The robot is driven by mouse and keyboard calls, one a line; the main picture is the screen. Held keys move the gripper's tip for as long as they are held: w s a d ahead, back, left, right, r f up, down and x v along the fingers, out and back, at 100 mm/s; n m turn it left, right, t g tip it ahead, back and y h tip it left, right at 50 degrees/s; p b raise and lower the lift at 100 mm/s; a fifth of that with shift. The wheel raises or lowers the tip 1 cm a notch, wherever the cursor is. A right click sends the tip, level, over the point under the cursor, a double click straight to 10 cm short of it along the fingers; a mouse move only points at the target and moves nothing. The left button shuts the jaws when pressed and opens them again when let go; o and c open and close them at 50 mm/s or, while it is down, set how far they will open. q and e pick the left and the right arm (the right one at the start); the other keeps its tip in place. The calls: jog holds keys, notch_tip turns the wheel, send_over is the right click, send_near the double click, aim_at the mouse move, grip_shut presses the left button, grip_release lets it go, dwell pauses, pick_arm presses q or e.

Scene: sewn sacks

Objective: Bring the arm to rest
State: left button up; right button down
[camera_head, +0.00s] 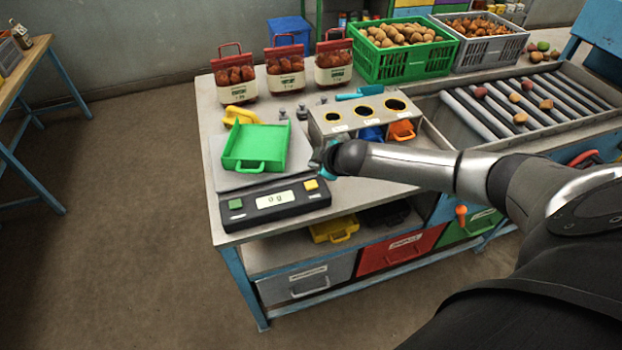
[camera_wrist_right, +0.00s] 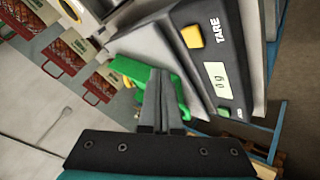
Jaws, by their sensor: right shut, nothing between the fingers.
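My right arm reaches in from the right in the head view. Its gripper (camera_head: 322,160) is over the table, between the scale and the metal box with round holes. In the right wrist view the two dark fingers (camera_wrist_right: 158,98) are together, shut and empty. A green tray (camera_head: 256,147) sits on the scale (camera_head: 272,201), whose display reads 0 g. The scale (camera_wrist_right: 212,55) also shows in the right wrist view, with the green tray (camera_wrist_right: 130,68) partly hidden behind the fingers. My left gripper is not in view.
Three filled sacks (camera_head: 285,70) stand at the back of the table. A green crate of potatoes (camera_head: 402,55) and a grey crate (camera_head: 480,45) stand behind. The metal box (camera_head: 365,117) and the roller tray (camera_head: 530,100) lie to the right. Floor at left is clear.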

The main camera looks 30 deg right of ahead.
jog(key=shift+f, duration=0.1)
dwell(0.6)
jog(key=s+a+f+m+g+y, duration=0.1)
jog(key=s+a, duration=0.6)
jog(key=a, duration=0.3)
jog(key=s+a+f+g+y, duration=0.1)
jog(key=s+a, duration=0.6)
jog(key=a, duration=0.3)
jog(key=s+d+r+m+g+h, duration=0.1)
jog(key=s+d+r+m+g, duration=0.15)
jog(key=s, duration=0.55)
jog(key=s+d+r+m+g, duration=0.1)
jog(key=s+r+m, duration=0.15)
jog(key=s, duration=0.55)
notch_tip(320, 180, down, 33)
jog(key=s+g+b, duration=0.2)
jog(key=b, duration=0.8)
jog(key=s+d+f+b, duration=0.1)
jog(key=s+f+b, duration=0.3)
jog(key=s+f, duration=0.3)
jog(key=s+d+f+b, duration=0.2)
jog(key=s+f+b, duration=0.3)
jog(key=f, duration=1.1)
jog(key=s, duration=0.3)
jog(key=shift+s+g+h+b, duration=0.25)
jog(key=shift+g+h+b, duration=0.05)
jog(key=shift+g, duration=0.05)
